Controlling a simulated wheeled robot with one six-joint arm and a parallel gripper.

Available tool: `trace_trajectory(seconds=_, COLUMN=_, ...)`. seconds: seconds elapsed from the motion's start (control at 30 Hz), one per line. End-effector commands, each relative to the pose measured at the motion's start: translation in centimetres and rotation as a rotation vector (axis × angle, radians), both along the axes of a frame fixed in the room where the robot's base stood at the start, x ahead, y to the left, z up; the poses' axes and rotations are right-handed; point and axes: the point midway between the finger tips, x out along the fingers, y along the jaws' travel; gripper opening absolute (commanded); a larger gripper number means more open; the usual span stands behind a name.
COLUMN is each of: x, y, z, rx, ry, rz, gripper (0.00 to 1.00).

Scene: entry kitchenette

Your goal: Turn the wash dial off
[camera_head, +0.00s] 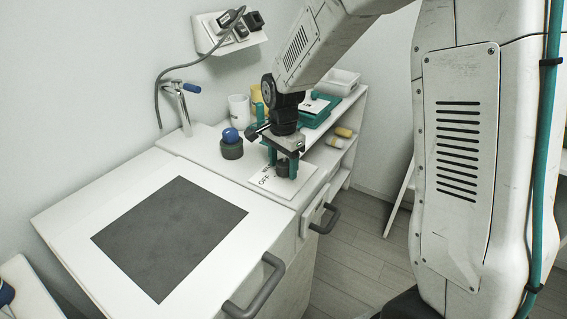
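The wash dial (282,169) is a small dark knob on a white plate (262,183) near the front edge of the counter. The plate carries printed lettering, of which "OFF" is legible at its left side. My gripper (281,165) points down over the dial, with its teal fingers on either side of it. The fingers are apart with the dial between them. Whether they press on the dial cannot be told at this size. The gripper partly hides the dial, and its pointer direction is not visible.
A dark jar with a blue knob (230,136) stands close left of the gripper. White and yellow cups (239,108) and a green tray (313,110) stand behind. Open floor (350,245) is at right.

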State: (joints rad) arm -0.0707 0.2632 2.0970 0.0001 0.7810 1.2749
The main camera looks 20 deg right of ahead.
Motion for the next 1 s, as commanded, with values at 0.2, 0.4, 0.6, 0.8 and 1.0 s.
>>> trace_trajectory(seconds=0.2, x=0.01, y=-0.02, z=0.03, rx=0.0, ry=0.0, rz=0.0, gripper=0.16)
trace_trajectory(seconds=0.4, x=0.03, y=-0.02, z=0.05, rx=0.0, ry=-0.001, rz=0.009, gripper=0.16)
trace_trajectory(seconds=0.6, x=0.03, y=-0.03, z=0.07, rx=0.0, ry=-0.001, rz=0.072, gripper=0.16)
trace_trajectory(seconds=0.8, x=0.02, y=-0.05, z=0.09, rx=0.0, ry=-0.002, rz=0.208, gripper=0.16)
trace_trajectory(seconds=1.0, x=0.0, y=-0.09, z=0.12, rx=-0.001, ry=-0.004, rz=0.393, gripper=0.16)
